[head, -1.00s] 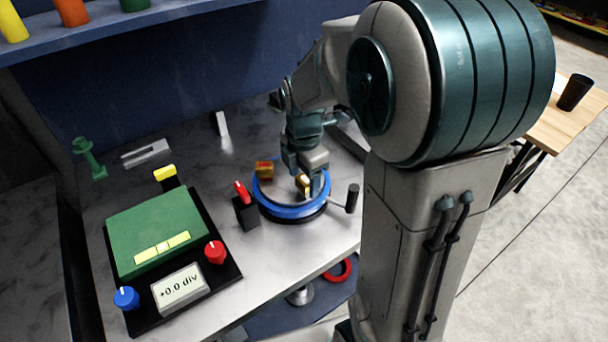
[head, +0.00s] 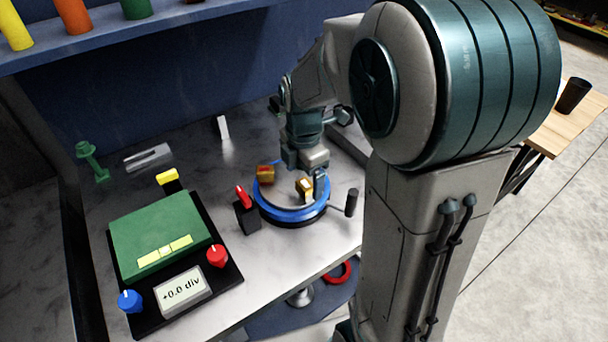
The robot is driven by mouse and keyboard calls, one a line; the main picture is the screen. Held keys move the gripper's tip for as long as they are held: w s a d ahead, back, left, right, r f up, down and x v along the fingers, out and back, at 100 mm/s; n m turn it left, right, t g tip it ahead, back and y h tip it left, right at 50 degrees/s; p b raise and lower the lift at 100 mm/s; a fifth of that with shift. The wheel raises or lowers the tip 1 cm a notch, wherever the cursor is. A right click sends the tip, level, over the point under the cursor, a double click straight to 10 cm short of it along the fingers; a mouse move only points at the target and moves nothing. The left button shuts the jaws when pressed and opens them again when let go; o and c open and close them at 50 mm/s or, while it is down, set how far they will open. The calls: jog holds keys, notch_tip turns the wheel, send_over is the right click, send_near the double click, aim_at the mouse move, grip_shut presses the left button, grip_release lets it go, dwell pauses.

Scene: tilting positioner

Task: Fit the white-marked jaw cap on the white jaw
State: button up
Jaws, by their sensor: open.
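A brass-coloured block with a white mark (head: 304,188), apparently the white-marked jaw cap, sits at the right side of the blue round positioner (head: 284,214). The white jaw under or beside it cannot be told apart at this size. A second brass block with a red mark (head: 265,173) is at the ring's back left. My gripper (head: 309,178) is open, just above and behind the white-marked block. One finger shows to the block's right; the other is hard to make out. I cannot tell whether a finger touches the block.
A red-topped black post (head: 245,212) stands left of the ring and a black-handled crank (head: 351,202) right of it. A green box with dials and a "+0.0 div" display (head: 183,291) fills the left bench. A white upright piece (head: 222,127) stands behind.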

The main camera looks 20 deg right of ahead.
jog(key=shift+r+p, duration=1.65)
jog(key=shift+r, duration=0.85)
jog(key=shift+s+r+m, duration=0.3)
jog(key=shift+m, duration=0.3)
jog(key=s+r+m+t, duration=0.3)
jog(key=s+r+m, duration=0.2)
jog(key=s+m, duration=0.8)
jog(key=shift+s+d+m+t, duration=0.25)
jog(key=shift+s+m+t, duration=0.05)
jog(key=shift+m, duration=3.4)
jog(key=shift+r, duration=0.1)
